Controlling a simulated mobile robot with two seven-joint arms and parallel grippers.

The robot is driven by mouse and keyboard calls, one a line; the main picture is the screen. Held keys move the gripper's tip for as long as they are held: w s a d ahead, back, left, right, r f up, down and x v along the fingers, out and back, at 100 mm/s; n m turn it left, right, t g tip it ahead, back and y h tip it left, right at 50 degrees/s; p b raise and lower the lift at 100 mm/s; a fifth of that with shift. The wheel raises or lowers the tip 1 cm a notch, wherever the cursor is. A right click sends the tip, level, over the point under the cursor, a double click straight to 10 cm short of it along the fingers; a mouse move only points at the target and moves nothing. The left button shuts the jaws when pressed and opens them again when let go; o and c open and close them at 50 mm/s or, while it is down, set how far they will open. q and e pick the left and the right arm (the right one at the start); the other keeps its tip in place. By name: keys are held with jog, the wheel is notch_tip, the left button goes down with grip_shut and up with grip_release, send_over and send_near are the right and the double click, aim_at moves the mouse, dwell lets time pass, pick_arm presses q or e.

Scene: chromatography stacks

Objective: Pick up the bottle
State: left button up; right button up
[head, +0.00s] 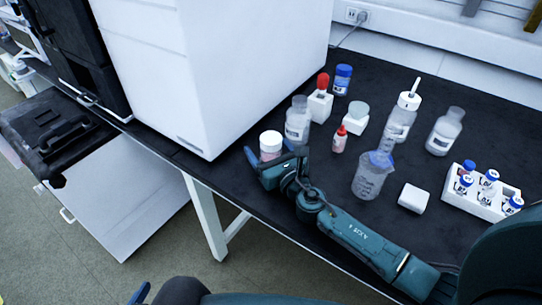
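The task names only "the bottle", and several bottles stand on the black bench. A small jar-like bottle (270,143) with a white lid and pinkish body is near the front edge. My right gripper (269,162) is open at this bottle, fingers apart; its lower part is hidden, and contact cannot be told. Clear bottles stand behind: one at centre (298,122), one with a white cap and spout (401,120), one at right (444,132). There is a blue-capped bottle (342,82) and a small red-capped bottle (339,141). My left gripper (140,293) barely shows at the bottom edge.
A big white instrument (225,80) stands close left of the bottles. The bench front edge runs beneath my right arm.

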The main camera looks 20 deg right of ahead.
jog(key=c, duration=1)
jog(key=shift+c, duration=0.5)
jog(key=shift+r, duration=0.1)
